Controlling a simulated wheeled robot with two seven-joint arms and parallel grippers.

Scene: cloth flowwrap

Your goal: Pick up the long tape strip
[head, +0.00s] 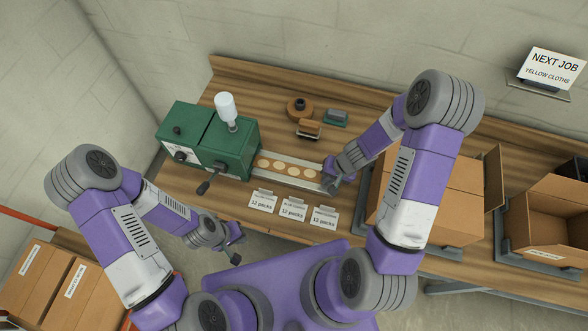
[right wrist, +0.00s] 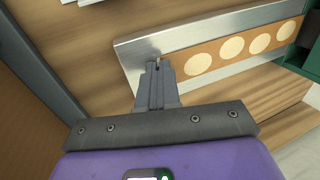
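A long orange-brown strip (right wrist: 225,55) with several round cream discs lies along a shiny metal rail; it also shows in the head view (head: 270,164). I cannot tell for sure that it is the tape strip; no other strip stands out. My right gripper (right wrist: 158,66) has its fingers together over the rail, at the strip's near end. Whether anything thin is pinched between the fingertips is too small to tell. In the head view my right gripper (head: 329,182) is at the rail's right end. My left gripper (head: 238,243) is open and empty, in front of the bench.
A green machine (head: 215,140) with a white-topped post stands at the rail's left end. Label cards (head: 293,208) stand in front. A tape roll (head: 299,109) and a stamp (head: 308,129) lie behind. A large carton (head: 440,200) stands close on the right.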

